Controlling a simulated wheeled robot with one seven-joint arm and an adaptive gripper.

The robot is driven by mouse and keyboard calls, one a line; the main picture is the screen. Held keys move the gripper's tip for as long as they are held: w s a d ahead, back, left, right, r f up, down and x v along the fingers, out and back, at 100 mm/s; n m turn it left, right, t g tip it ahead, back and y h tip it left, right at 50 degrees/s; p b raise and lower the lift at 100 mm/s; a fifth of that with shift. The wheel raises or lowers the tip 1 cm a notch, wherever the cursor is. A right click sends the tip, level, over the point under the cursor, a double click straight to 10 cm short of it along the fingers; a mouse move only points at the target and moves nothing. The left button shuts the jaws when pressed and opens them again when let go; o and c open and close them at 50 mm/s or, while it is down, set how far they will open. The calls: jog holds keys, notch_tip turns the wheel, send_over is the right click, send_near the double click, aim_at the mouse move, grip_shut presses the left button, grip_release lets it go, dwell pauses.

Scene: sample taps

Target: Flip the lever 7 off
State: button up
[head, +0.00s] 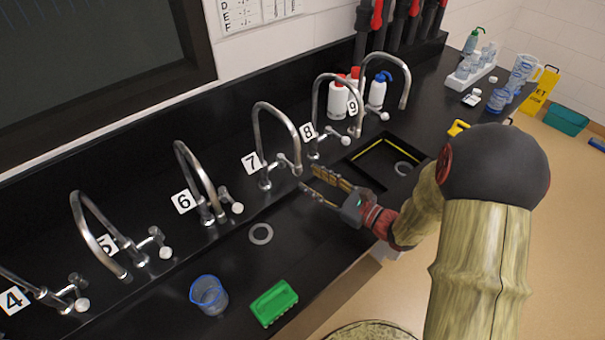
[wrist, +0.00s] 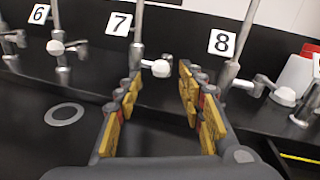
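Tap 7 is a tall chrome gooseneck (head: 265,135) beside the label 7 (head: 251,162). Its lever (head: 290,162) sticks out to the right from the tap's base and ends in a white knob. In the wrist view, the lever's white knob (wrist: 161,68) shows in the gap between my fingertips, seemingly just beyond them. My gripper (head: 308,178) is open and empty, with yellow finger pads, and its tips point at lever 7. It also shows in the wrist view (wrist: 158,75). I cannot tell whether a finger touches the knob.
Tap 8 (head: 318,110) with its lever (head: 335,137) stands close on the right, tap 6 (head: 195,170) on the left. A blue cup (head: 209,296) and a green box (head: 274,302) sit at the front of the black counter. A recessed sink (head: 385,165) lies right of my gripper.

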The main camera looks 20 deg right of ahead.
jog(key=v, duration=0.5)
jog(key=shift+s+d, duration=0.15)
jog(key=shift+s, duration=0.15)
jog(key=s+a+r+n+g, duration=0.4)
jog(key=s+a+n+g, duration=0.9)
jog(key=a+n, duration=0.3)
jog(key=s+d+r+n+t+h, duration=0.3)
jog(key=s+d+r+n+h, duration=0.2)
jog(key=d+r+n+h, duration=0.4)
jog(key=shift+d+n+h, duration=0.25)
jog(key=shift+n+h, duration=0.05)
jog(key=shift+n, duration=0.9)
jog(key=shift+r, duration=0.1)
